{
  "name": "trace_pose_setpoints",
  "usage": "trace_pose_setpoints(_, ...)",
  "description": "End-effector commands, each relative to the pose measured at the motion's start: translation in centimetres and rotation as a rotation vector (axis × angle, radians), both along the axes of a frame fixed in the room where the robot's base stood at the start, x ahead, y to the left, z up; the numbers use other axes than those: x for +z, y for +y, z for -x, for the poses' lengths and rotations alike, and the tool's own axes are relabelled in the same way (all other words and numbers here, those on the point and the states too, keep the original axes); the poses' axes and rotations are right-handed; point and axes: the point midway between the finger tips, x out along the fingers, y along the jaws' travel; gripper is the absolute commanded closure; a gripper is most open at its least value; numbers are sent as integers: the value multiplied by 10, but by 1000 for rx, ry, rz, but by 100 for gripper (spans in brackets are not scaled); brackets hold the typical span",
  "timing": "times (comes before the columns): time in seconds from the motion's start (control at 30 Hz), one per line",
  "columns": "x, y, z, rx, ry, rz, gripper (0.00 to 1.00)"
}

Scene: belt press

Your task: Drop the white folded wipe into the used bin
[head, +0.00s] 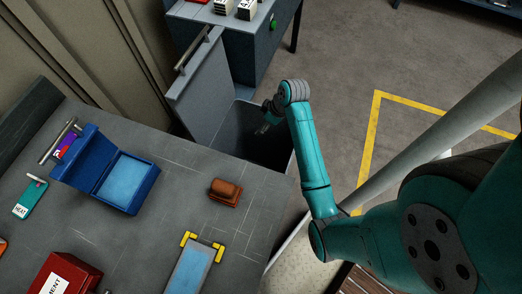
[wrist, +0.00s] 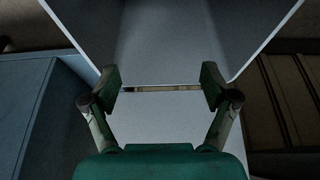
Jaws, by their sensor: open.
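I cannot make out a white folded wipe in either view. A dark grey open-topped bin (head: 240,140) stands beyond the far edge of the workbench, with a grey panel with a bar handle (head: 203,85) upright behind it. No label shows, so I cannot tell from a marking that it is the used bin. My gripper (head: 263,127) is at the bin's mouth, partly hidden by my wrist. In the wrist view my gripper (wrist: 160,88) has its fingers wide apart, with nothing held between them. Pale grey panels lie beyond the fingers. The bin's floor is too dark to read.
The grey workbench (head: 150,245) carries an open blue case (head: 148,202), a brown block (head: 225,190), a yellow-cornered tray (head: 190,270), a teal device (head: 30,198) and a red box (head: 65,275). A dark cabinet (head: 250,50) stands behind the bin.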

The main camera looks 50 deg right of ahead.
Motion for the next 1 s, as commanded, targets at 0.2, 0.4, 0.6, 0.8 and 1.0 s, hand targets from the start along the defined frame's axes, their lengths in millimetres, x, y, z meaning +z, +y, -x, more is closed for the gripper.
trace_pose_setpoints(0.2,35,-6,13,-1,-2,1,14)
trace_pose_setpoints(0.4,49,-7,19,0,0,1,14)
trace_pose_setpoints(0.6,50,-7,20,0,1,-1,14)
trace_pose_setpoints(0.8,50,-7,20,0,1,0,14)
trace_pose_setpoints(1.0,50,-7,20,0,1,0,14)
